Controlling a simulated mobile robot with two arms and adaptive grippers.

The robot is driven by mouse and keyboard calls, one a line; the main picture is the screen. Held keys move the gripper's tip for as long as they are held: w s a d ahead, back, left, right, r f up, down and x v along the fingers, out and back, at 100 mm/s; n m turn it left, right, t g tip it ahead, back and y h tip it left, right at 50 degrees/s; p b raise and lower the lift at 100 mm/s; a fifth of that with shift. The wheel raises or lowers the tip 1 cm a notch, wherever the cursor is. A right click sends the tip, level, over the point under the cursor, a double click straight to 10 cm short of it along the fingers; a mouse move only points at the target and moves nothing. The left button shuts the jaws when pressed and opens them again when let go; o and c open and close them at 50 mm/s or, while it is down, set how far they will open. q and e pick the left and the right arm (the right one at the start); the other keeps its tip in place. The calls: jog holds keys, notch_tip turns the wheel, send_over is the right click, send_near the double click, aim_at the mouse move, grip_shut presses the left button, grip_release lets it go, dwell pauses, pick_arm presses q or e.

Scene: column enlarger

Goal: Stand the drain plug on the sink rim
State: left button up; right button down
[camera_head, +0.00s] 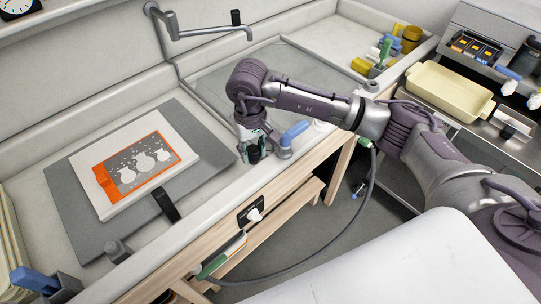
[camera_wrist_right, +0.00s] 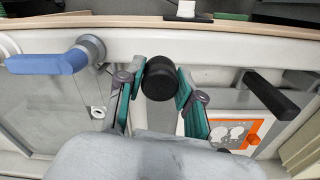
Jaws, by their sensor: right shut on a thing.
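My right gripper (camera_head: 253,150) points down over the front rim, at the near left corner of the sink basin (camera_head: 330,72). In the right wrist view the gripper (camera_wrist_right: 160,78) has green-padded fingers on both sides of a black round drain plug (camera_wrist_right: 158,82), shut on it. The plug shows small and dark in the head view (camera_head: 252,155). The pale sink rim (camera_wrist_right: 215,48) runs just beyond the plug. I cannot tell whether the plug touches it. My left gripper is not in view.
A blue-handled fitting (camera_head: 293,134) stands on the rim right beside my gripper. A black lever (camera_head: 165,203) and an easel board with an orange frame (camera_head: 138,163) lie to the left. A tap (camera_head: 205,33) reaches over the back. Bottles (camera_head: 385,52) stand at the far right corner.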

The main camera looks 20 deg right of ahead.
aim_at(255, 175)
jog(key=shift+w+a+f, duration=0.1)
jog(key=shift+w+a, duration=0.05)
jog(key=shift+w, duration=0.1)
jog(key=shift+w+f, duration=0.1)
jog(key=shift+d+f, duration=0.1)
jog(key=shift+d, duration=0.35)
jog(key=shift+a+b, duration=0.1)
jog(key=shift+b, duration=0.35)
notch_tip(255, 175, down, 4)
jog(key=b, duration=0.4)
jog(key=shift+r, duration=0.2)
jog(key=shift+f+b, duration=0.7)
pick_arm(q)
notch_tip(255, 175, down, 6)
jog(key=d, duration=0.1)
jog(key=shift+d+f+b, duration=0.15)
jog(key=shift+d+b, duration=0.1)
jog(key=shift+b, duration=0.1)
pick_arm(e)
jog(key=shift+f, duration=0.35)
